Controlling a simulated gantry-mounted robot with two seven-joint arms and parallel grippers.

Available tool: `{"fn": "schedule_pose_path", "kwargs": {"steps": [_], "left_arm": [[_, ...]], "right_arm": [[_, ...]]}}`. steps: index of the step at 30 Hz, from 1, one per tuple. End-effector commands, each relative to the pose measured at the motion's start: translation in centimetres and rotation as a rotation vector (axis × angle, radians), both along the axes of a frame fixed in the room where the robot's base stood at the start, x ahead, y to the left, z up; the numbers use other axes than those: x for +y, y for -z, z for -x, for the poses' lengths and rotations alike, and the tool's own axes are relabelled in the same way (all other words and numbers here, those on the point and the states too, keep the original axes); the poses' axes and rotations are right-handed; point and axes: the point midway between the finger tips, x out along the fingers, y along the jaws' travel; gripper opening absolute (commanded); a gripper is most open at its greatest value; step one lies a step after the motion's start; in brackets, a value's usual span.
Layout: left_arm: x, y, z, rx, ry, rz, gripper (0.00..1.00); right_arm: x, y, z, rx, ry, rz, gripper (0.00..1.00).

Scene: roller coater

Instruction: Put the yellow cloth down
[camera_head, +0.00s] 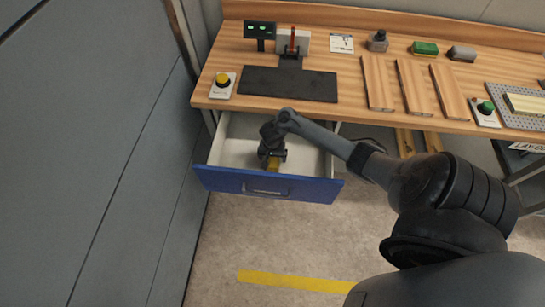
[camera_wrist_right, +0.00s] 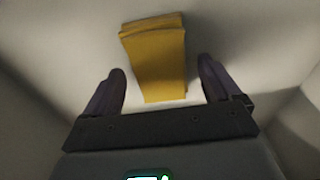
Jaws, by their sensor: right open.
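The yellow cloth (camera_head: 273,164) lies in the open blue-fronted drawer (camera_head: 223,179) under the workbench, partly hidden by my right gripper in the head view. In the right wrist view the cloth (camera_wrist_right: 157,62) is a folded yellow block on the drawer's pale floor. My right gripper (camera_head: 272,157) is inside the drawer, above the cloth. In the right wrist view its two dark fingers (camera_wrist_right: 162,85) are apart, one on each side of the cloth's near end, with visible gaps to it. My left gripper is not in view.
The wooden bench (camera_head: 350,104) is above and behind the drawer. It carries a black mat (camera_head: 288,84), a yellow button box (camera_head: 222,85), wooden boards (camera_head: 413,88) and a green-topped block (camera_head: 424,48). A grey wall panel (camera_head: 95,130) stands at the left. The drawer floor around the cloth is clear.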

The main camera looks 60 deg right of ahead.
Motion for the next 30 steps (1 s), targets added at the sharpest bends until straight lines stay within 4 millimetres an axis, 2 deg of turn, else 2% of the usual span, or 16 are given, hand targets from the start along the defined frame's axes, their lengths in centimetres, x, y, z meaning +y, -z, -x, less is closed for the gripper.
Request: {"fn": "schedule_pose_path", "kwargs": {"steps": [1,9,15,21,30], "left_arm": [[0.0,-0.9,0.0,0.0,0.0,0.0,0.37],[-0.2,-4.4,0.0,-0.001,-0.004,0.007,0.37],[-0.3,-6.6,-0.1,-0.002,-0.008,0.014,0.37],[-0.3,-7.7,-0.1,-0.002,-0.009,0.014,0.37],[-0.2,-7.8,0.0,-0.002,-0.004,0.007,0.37]], "right_arm": [[0.1,-1.1,0.0,-0.002,0.0,-0.001,0.9],[0.7,-6.2,0.2,-0.002,-0.001,-0.001,0.9],[1.0,-9.4,0.3,-0.002,0.0,-0.001,0.9],[1.2,-11.0,0.4,-0.001,-0.001,0.0,0.9],[1.3,-11.4,0.5,0.0,0.0,0.001,0.9]]}}
